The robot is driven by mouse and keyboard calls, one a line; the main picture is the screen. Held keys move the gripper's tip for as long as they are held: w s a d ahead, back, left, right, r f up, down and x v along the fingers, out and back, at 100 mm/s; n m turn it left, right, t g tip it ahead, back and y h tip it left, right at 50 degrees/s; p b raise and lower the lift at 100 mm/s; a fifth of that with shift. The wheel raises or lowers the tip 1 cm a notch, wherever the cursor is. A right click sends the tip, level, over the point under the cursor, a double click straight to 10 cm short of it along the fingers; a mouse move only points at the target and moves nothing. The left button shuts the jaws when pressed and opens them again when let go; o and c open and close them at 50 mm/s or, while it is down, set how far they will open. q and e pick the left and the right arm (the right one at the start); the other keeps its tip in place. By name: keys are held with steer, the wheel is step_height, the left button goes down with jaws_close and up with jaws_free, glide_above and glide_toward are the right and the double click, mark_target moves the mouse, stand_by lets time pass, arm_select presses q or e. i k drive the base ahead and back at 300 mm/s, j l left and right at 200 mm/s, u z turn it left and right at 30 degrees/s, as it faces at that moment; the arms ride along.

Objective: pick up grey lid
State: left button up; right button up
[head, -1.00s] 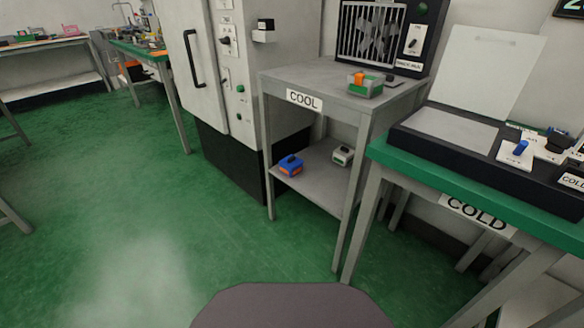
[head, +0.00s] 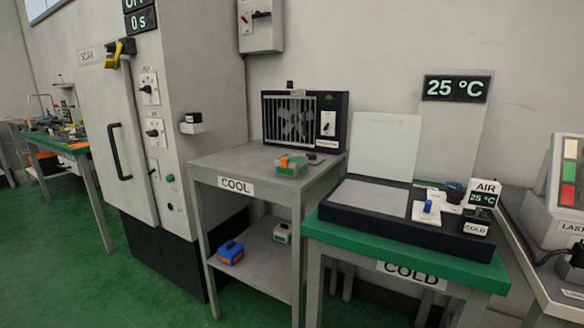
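No thing here is plainly a separate grey lid. A pale grey-white panel (head: 387,145) stands upright behind the black cold-plate unit (head: 345,216), whose flat grey top plate (head: 368,198) faces up. A small grey-and-green box (head: 291,170) with an orange part on top sits on the COOL table. On that table's lower shelf sit a blue-and-orange box (head: 230,256) and a small pale grey box (head: 282,235) with a dark knob. I cannot tell which of these, if any, is the lid. Neither of my grippers is in view.
The COOL table (head: 237,168) carries a caged fan (head: 292,120). The green-topped COLD table (head: 330,235) stands to its right, with a blue-knobbed switch (head: 428,208). A tall grey cabinet (head: 190,70) stands left. The green floor (head: 75,270) is clear at lower left.

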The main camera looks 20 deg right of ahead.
mark_target(313, 159)
steer(key=i+j+z, duration=0.15)
steer(key=j+z, duration=0.15)
steer(key=z, duration=0.2)
steer(key=j+z, duration=0.3)
steer(key=z, duration=0.15)
steer(key=j+z, duration=0.75)
steer(key=z, duration=0.2)
